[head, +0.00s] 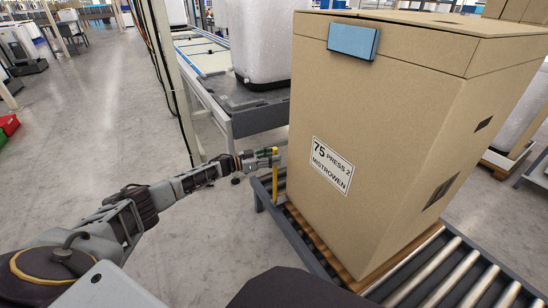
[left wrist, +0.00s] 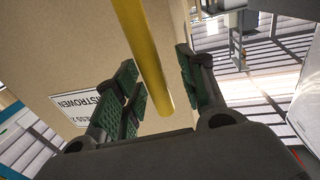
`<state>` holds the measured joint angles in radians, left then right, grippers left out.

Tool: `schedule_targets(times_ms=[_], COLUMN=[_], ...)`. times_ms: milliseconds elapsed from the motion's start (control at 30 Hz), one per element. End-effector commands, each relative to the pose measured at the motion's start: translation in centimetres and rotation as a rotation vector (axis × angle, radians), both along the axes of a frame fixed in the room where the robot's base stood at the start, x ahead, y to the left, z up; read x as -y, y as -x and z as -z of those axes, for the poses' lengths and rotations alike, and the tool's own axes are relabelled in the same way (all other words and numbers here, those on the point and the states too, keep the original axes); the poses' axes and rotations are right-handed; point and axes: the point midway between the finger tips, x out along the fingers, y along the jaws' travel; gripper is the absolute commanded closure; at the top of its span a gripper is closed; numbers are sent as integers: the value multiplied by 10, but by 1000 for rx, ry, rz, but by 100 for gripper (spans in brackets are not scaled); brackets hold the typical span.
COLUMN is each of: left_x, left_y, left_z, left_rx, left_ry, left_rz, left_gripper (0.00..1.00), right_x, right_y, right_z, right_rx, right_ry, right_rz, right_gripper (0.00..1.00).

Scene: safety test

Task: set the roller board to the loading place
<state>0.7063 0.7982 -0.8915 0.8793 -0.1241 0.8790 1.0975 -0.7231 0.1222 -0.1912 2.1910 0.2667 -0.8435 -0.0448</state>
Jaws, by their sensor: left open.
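A tall cardboard box (head: 375,125) marked "75 PRESS 2 MISTROWEN" stands on a thin wooden board (head: 323,249) lying on a roller conveyor (head: 470,284). The box hides most of the board. My left gripper (head: 272,156) is at the bar's upper part. In the left wrist view the yellow bar (left wrist: 146,60) passes between the open green-padded fingers of my left gripper (left wrist: 157,88), with the box close behind. My right gripper is out of view.
A blue block (head: 353,41) sits on the box's upper front edge. A grey table (head: 250,122) with a white container (head: 255,40) stands behind. A post (head: 166,70) with cables rises left of it. The floor at left is largely clear.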

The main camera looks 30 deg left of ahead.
Motion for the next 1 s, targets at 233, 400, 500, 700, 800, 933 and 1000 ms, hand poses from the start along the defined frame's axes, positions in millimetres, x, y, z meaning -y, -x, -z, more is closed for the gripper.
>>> schedule_targets(times_ms=[233, 400, 500, 700, 800, 933, 1000], left_x=[-17, -32, -41, -60, -68, -75, -78], left_y=[16, 31, 41, 59, 66, 74, 77], left_z=[1, 0, 1, 1, 0, 0, 0], left_rx=[-1, -1, -2, -2, -1, 1, -1], left_ry=[-1, -2, -2, -1, -3, -1, -1], left_rz=[-1, -2, -2, -3, -4, -3, -3], left_gripper=[59, 59, 59, 59, 59, 59, 59], right_x=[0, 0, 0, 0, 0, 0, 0], right_y=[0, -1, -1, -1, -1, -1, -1], right_z=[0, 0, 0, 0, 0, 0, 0], right_rx=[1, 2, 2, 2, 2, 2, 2], right_ry=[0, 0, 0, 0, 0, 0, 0], right_rz=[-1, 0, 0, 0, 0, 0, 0], right_gripper=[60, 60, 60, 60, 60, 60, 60])
